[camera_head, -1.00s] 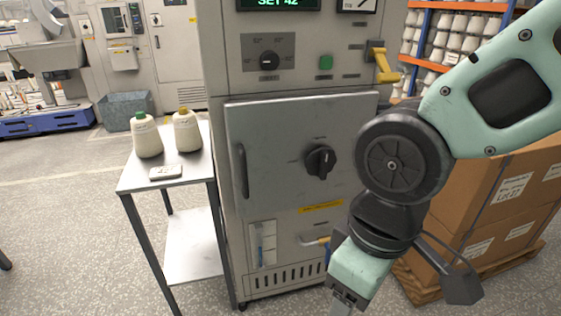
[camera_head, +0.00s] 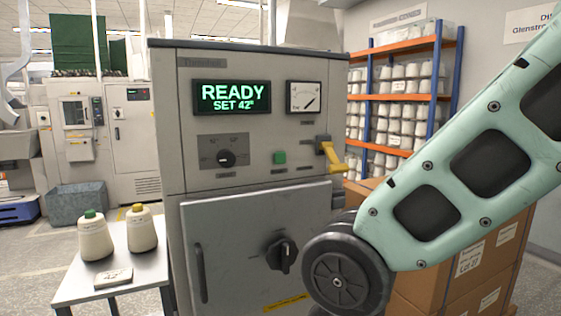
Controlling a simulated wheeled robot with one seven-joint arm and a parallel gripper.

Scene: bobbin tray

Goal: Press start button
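The display (camera_head: 231,97) above reads "READY SET 42°". A gauge (camera_head: 304,97) is to its right. The machine's door (camera_head: 232,238) looks closed, with a black knob (camera_head: 282,254) on it. My arm reaches in from the right, and its elbow is in front of the door's lower right. My gripper is below the picture and does not show.
A small metal table (camera_head: 132,270) at the left holds two cream bobbins (camera_head: 95,236) with green and yellow tops and a card (camera_head: 113,278) marked 42°. Cardboard boxes (camera_head: 478,262) stand at the right, below a bobbin shelf (camera_head: 408,97). The space before the button is clear.

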